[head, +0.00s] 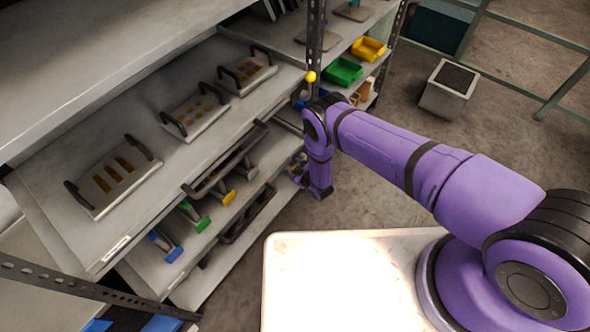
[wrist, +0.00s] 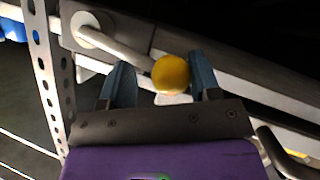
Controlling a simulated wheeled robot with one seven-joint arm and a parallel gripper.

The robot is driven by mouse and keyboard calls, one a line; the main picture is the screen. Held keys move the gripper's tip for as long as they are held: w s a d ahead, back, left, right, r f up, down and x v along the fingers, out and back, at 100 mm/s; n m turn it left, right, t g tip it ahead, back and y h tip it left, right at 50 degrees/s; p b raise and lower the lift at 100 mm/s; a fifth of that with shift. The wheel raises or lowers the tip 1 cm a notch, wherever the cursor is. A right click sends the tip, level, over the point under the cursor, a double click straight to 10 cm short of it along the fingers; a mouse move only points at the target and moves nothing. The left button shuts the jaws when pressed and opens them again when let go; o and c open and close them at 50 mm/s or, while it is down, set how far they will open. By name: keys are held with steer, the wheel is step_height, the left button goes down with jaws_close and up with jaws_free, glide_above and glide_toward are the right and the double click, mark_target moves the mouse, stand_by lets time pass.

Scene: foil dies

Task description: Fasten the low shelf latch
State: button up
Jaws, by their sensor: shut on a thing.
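The low shelf latch shows in the wrist view as a pale lever rod (wrist: 122,48) with a yellow ball knob (wrist: 171,74) at its end. The rod runs from a round pivot (wrist: 85,29) at upper left down to the knob. My gripper (wrist: 160,72) has its two blue-grey fingers on either side of the knob and rod end, shut on the latch. A small pale piece shows just below the knob. In the head view, my wrist hangs low beside the shelf post, and the low latch is hidden there. Another yellow knob (head: 310,76) shows higher on the post.
A perforated post (wrist: 52,80) stands left of my gripper in the wrist view. Shelves hold trays with dark handles (head: 112,180), and a green bin (head: 343,72) and a yellow bin (head: 368,49) sit farther back. A grey box (head: 440,101) stands on open floor.

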steer(key=shift+d+r+m+g, duration=0.25)
steer(key=shift+d+m+g, duration=0.15)
steer(key=shift+m, duration=0.1)
steer(key=o, duration=1.2)
steer(key=shift+f, duration=0.15)
steer(key=shift+o, duration=0.6)
steer(key=shift+w, duration=0.1)
steer(key=shift+r, duration=0.2)
steer(key=v, duration=1)
steer(key=shift+s+d, duration=0.2)
steer(key=shift+s, duration=0.15)
steer(key=shift+r, duration=0.1)
